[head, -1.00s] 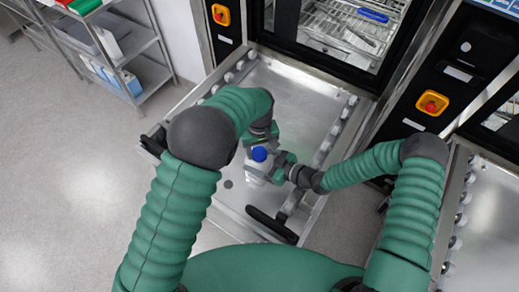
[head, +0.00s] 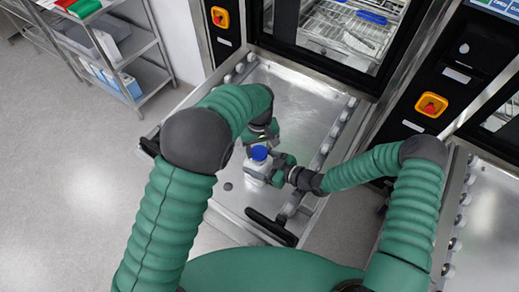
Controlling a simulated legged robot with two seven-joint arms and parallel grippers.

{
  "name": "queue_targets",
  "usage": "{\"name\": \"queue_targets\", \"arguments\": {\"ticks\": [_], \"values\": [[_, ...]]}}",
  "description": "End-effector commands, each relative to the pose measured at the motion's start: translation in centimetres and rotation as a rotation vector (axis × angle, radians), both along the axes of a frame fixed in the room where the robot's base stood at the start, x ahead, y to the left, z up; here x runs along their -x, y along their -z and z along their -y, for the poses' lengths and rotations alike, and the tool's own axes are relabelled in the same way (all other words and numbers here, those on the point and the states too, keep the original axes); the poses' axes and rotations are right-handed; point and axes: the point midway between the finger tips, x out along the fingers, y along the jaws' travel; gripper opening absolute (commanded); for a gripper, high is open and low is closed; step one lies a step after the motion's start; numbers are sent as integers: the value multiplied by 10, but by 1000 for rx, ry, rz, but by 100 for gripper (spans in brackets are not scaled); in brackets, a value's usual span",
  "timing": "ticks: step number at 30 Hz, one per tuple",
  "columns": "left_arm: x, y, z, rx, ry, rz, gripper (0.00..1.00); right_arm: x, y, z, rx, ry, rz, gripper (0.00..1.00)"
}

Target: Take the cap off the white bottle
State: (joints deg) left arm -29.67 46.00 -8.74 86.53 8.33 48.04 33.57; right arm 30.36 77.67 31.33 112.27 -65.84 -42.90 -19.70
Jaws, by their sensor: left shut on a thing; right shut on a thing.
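The white bottle (head: 257,169) stands near the middle of the head view, above the metal loading surface (head: 292,98). Its blue cap (head: 259,153) is on top. My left gripper (head: 260,146) comes from above and behind and is shut at the cap. My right gripper (head: 271,168) comes from the right and is shut on the bottle's body. The grippers hide much of the bottle. I cannot tell whether its base touches the surface.
An open washer (head: 345,38) with wire racks and a blue item (head: 372,17) stands behind the surface. Rollers line the surface's sides, and a black handle (head: 271,226) is at its front. A shelf cart (head: 125,55) stands at upper left. The left floor is clear.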

Motion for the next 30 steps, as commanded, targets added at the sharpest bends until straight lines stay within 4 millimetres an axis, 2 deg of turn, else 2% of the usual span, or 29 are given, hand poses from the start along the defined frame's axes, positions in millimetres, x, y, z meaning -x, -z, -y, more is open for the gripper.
{"name": "queue_targets", "arguments": {"ticks": [8,16,22,23,28,30], "values": [[0,-2,-1,-1,0,0,2,-1,0,0,0,1,0,0],[0,-38,-1,-2,0,2,2,0,0,1,0,2,1,0],[0,-40,-1,-3,-1,-2,2,-1,0,0,0,1,0,0],[0,-40,-1,-3,-1,-2,2,-1,0,0,-1,1,1,78],[0,-40,-1,-2,-1,-1,2,0,0,1,-1,1,1,100],[0,-40,-1,-2,-1,-1,2,0,0,1,-1,1,1,100]]}}
